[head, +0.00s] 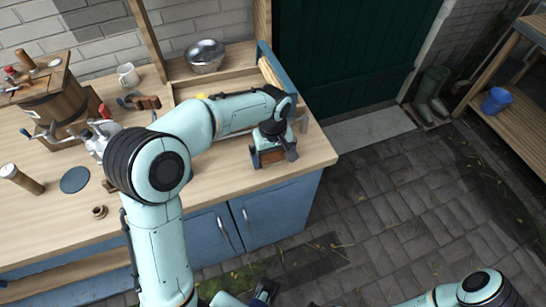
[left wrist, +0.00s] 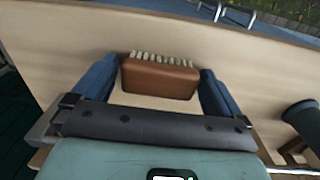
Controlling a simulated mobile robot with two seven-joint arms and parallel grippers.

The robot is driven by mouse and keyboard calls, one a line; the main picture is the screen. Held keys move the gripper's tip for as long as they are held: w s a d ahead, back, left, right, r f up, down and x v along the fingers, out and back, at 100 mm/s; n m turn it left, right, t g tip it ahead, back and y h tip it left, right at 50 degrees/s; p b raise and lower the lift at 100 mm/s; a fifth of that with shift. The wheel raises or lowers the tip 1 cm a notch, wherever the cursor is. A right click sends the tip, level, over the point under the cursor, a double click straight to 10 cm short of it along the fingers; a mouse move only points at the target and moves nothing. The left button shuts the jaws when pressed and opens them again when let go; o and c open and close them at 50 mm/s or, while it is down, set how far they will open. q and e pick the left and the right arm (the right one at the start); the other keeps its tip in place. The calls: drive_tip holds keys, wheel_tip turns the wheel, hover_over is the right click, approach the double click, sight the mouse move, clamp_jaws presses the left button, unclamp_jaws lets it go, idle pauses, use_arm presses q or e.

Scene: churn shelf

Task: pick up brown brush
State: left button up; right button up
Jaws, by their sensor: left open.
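The brown brush (left wrist: 160,78) is a small block with a row of pale bristles along its far edge. In the left wrist view it lies on the wooden worktop between the two blue fingers of my left gripper (left wrist: 158,88). The fingers are open, one on each side; whether either touches it I cannot tell. In the head view my left gripper (head: 273,156) points down near the worktop's right end, with the brush's brown face (head: 271,158) showing between the fingers. What seems to be my right gripper (head: 264,291) shows partly at the bottom edge; its opening is unclear.
The worktop (head: 240,180) holds a wooden churn (head: 55,100), a white mug (head: 128,75), a metal bowl (head: 205,56) and a dark disc (head: 75,180), mostly to the left. Blue cabinets (head: 275,215) stand below. Paved floor (head: 400,215) lies open to the right.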

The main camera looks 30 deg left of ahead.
sight(273, 155)
use_arm(q)
drive_tip(key=c, duration=0.9)
drive_tip(key=shift+o, duration=0.2)
drive_tip(key=shift+r, duration=0.1)
wheel_tip(273, 155, up, 20)
drive_tip(key=p, duration=0.3)
drive_tip(key=shift+p, duration=0.35)
use_arm(e)
drive_tip(key=r, duration=0.1)
drive_tip(key=w+r, duration=0.1)
drive_tip(key=r, duration=0.2)
drive_tip(key=shift+w, duration=0.3)
